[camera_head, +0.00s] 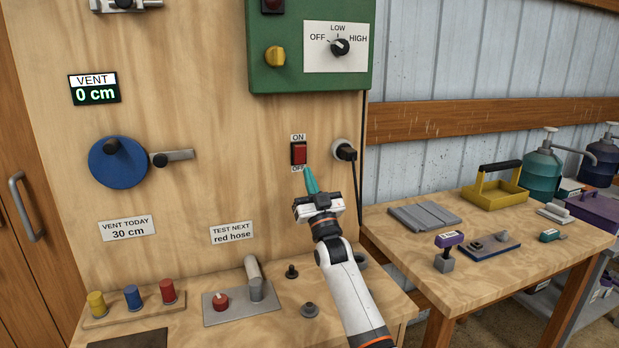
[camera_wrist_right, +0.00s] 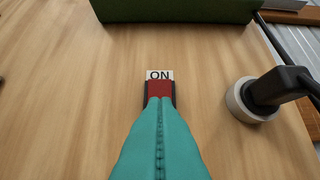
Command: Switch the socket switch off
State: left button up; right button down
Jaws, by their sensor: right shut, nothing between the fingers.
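The socket switch (camera_head: 299,153) is a small red rocker in a dark frame on the wooden panel, with an ON label above and an OFF label below. In the right wrist view the red rocker (camera_wrist_right: 160,89) shows just past my fingertips, under the ON label (camera_wrist_right: 159,75). My right gripper (camera_head: 309,172) has teal fingers, shut and empty, pointing up at the switch's lower part. The fingers hide the lower rocker and the OFF label in the wrist view. I cannot tell whether the tips touch the rocker. My left gripper is not in view.
A black plug sits in a round socket (camera_head: 342,149) just right of the switch. A green control box (camera_head: 310,80) hangs above. A bench with knobs and a metal plate (camera_head: 235,310) lies below. A side table (camera_head: 400,255) with tools stands at right.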

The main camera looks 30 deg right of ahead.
pick_arm(q)
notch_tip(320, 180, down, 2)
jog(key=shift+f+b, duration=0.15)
jog(key=shift+b, duration=0.95)
pick_arm(e)
jog(key=s+a+f, duration=0.1)
jog(key=s+f, duration=0.4)
jog(key=f, duration=0.3)
jog(key=shift+s+a+f, duration=0.15)
jog(key=shift+f, duration=0.1)
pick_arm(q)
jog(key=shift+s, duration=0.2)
